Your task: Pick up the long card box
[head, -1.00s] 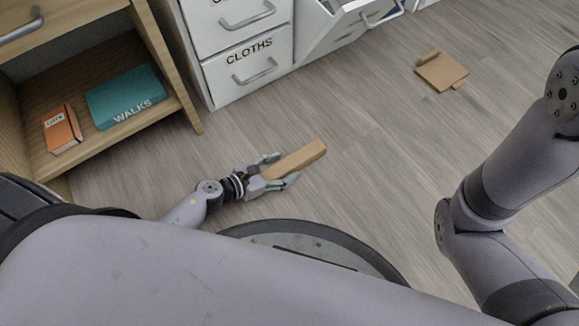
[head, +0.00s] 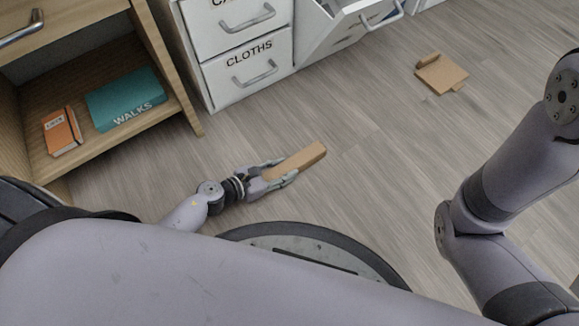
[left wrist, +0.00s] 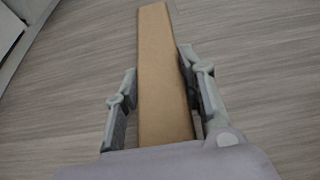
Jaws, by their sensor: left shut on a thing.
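The long card box (head: 302,158) is a plain brown, narrow box low over or on the grey wood floor in the head view. I cannot tell whether it touches the floor. My left gripper (head: 281,172) is shut on its near end, with one finger along each side. In the left wrist view the box (left wrist: 162,70) runs straight out between the fingers of the left gripper (left wrist: 160,100), its far end pointing away. My right gripper is out of view; only part of my right arm shows.
A flat open brown carton (head: 441,73) lies on the floor at upper right. A white drawer unit (head: 243,85) labelled CLOTHS stands behind. A wooden shelf (head: 98,148) holds a teal WALKS book (head: 125,97) and an orange book (head: 61,131). The floor between is clear.

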